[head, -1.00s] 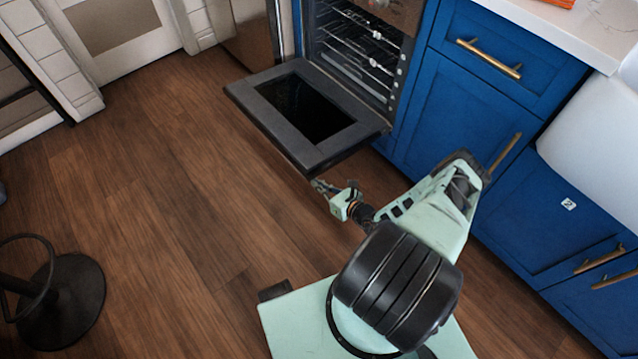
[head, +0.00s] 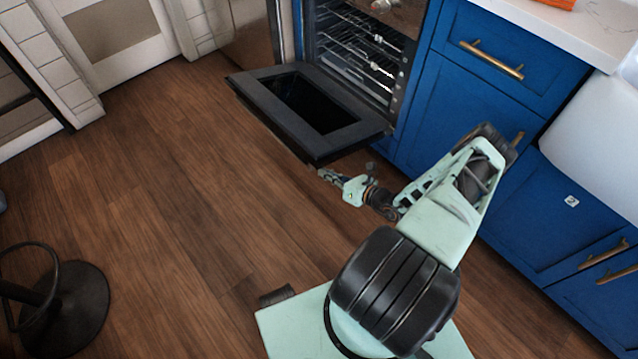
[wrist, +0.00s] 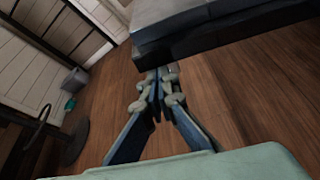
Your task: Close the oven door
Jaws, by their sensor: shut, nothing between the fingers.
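The oven door (head: 258,97) is dark with a glass pane and hangs open, tilted a little upward from fully flat, in front of the oven (head: 362,52). Wire racks show inside the oven. My gripper (head: 325,174) is shut and empty at the near right corner of the door, at or just under its outer edge. In the wrist view the door (wrist: 215,30) spans the top, and my shut fingertips (wrist: 160,72) point at its lower edge. I cannot tell whether they touch it.
Blue cabinets (head: 445,115) with brass handles stand right of the oven, with a white sink (head: 600,150) beyond. A black stool (head: 65,305) stands at the lower left. The wooden floor left of the door is clear.

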